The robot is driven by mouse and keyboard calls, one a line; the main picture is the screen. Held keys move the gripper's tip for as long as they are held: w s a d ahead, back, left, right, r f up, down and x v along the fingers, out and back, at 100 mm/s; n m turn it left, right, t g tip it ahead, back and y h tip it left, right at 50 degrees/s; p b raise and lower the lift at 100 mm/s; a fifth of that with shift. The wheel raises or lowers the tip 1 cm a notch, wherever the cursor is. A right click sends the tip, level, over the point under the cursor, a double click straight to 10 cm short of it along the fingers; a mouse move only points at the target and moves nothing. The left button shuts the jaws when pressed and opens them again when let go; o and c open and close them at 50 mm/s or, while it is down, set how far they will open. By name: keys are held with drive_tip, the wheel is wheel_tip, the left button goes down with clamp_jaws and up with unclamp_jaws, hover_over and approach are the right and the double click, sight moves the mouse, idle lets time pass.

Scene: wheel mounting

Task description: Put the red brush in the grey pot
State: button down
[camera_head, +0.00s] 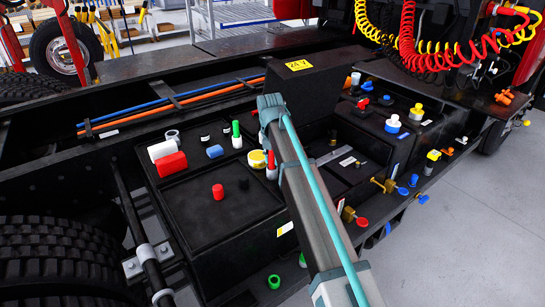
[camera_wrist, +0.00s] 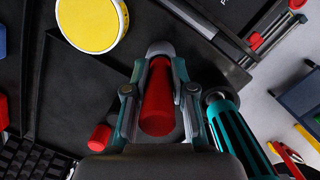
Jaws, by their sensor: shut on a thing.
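The red brush (camera_wrist: 157,98) is between the two fingers of my gripper (camera_wrist: 158,78) in the wrist view, its wide red end toward the camera. My gripper is shut on it. A grey rounded edge (camera_wrist: 160,47) shows just beyond the far end of the brush; I cannot tell whether it is part of the brush or a pot. In the head view my gripper (camera_head: 268,138) is over the black box, and a red and white piece (camera_head: 271,166) shows just below it. A small grey ring-shaped thing (camera_head: 172,135) stands at the box's back left; I cannot tell whether it is the grey pot.
A yellow round lid (camera_head: 257,159) is close beside my gripper, also seen in the wrist view (camera_wrist: 95,22). A red knob (camera_head: 218,191), a red block (camera_head: 171,164) and a green-topped bottle (camera_head: 236,135) stand on the black box (camera_head: 230,225). A raised black panel (camera_head: 305,85) stands behind.

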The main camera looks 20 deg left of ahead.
drive_tip(key=shift+f, duration=0.1)
drive_tip(key=c, duration=1)
unclamp_jaws()
drive_tip(key=r+b, duration=0.1)
drive_tip(key=r, duration=0.3)
drive_tip(key=s+r, duration=0.1)
drive_tip(key=r, duration=0.3)
drive_tip(key=s+r+b, duration=0.1)
drive_tip(key=r, duration=0.3)
drive_tip(key=shift+d+b, duration=0.15)
drive_tip(key=shift+b, duration=0.2)
drive_tip(key=shift+r, duration=0.1)
